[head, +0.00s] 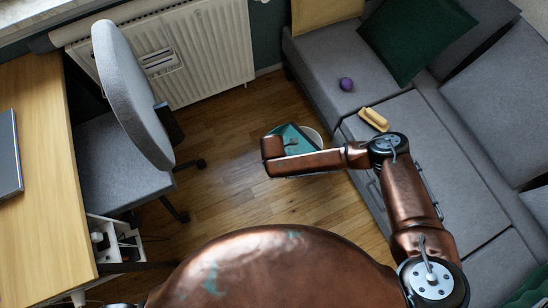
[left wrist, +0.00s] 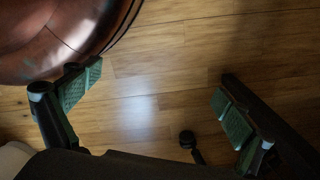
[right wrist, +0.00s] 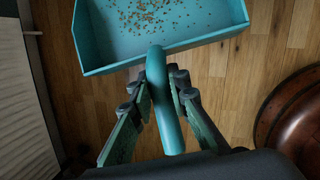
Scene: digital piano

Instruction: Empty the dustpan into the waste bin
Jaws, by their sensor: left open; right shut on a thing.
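The teal dustpan (right wrist: 165,25) shows in the right wrist view with many small brown crumbs on its flat pan. My right gripper (right wrist: 159,88) is shut on its handle. In the head view the dustpan (head: 303,145) is partly hidden by my right arm. The waste bin (head: 317,135) shows there as a white rim just right of and behind the dustpan, mostly hidden; I cannot tell whether they overlap in height. It does not show in the right wrist view. My left gripper (left wrist: 155,98) is open and empty above the wooden floor, out of the head view.
A grey sofa (head: 440,160) lines the right side, with a purple ball (head: 346,84) and a tan brush-like object (head: 373,119) on it. A grey chair (head: 130,95) and wooden desk (head: 35,180) stand left. A radiator (head: 205,45) is behind. Floor between is clear.

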